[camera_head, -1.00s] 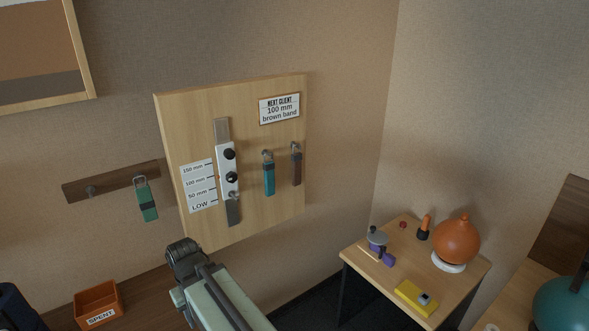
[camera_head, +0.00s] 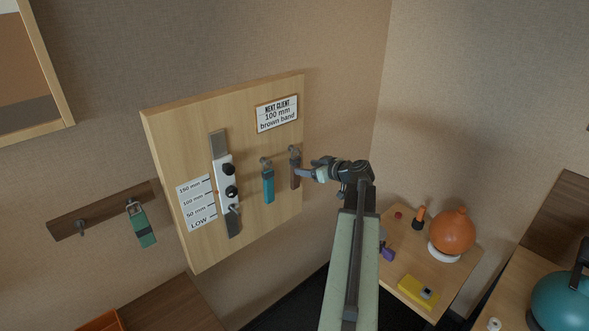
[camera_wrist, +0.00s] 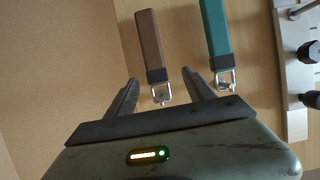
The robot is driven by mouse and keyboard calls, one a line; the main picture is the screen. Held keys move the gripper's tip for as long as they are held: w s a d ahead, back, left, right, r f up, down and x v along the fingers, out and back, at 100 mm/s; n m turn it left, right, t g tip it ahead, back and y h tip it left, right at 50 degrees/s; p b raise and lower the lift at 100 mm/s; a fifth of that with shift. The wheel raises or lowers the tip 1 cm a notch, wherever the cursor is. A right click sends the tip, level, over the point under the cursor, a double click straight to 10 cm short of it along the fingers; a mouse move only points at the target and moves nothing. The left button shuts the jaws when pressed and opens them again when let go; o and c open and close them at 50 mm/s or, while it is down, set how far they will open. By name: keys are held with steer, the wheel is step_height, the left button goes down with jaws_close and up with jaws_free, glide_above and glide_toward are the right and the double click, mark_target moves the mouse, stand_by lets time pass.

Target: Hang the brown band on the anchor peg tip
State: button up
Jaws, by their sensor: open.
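The brown band (camera_head: 295,178) hangs on a hook at the right of the wooden board, under its metal ring. In the wrist view the brown band (camera_wrist: 151,45), with a dark clip and metal ring, appears between the two finger lines, seemingly beyond the tips. My gripper (camera_head: 304,173) is open beside the band's upper part, at its right in the head view; its fingers (camera_wrist: 160,80) also show in the wrist view. Contact cannot be told. The anchor peg (camera_head: 235,209) sticks out from the lower end of the white carriage (camera_head: 226,179), left of the bands.
A teal band (camera_head: 268,186) hangs close left of the brown one. Two dark knobs (camera_head: 231,192) protrude from the carriage. A height scale (camera_head: 197,204) and client sign (camera_head: 277,113) are on the board (camera_head: 174,125). A green band (camera_head: 142,228) hangs on the rack at left.

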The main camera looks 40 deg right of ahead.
mark_target(297, 164)
steer(key=b+x, duration=0.1)
steer(key=x, duration=0.2)
steer(key=shift+s, duration=0.1)
steer(key=b+x, duration=0.1)
steer(key=x, duration=0.1)
steer(key=d+x, duration=0.1)
steer(key=x, duration=0.2)
steer(key=shift+b, duration=0.4)
steer(key=shift+s+r, duration=0.15)
steer(key=shift+c, duration=0.3)
jaws_close()
steer(key=shift+r, duration=0.1)
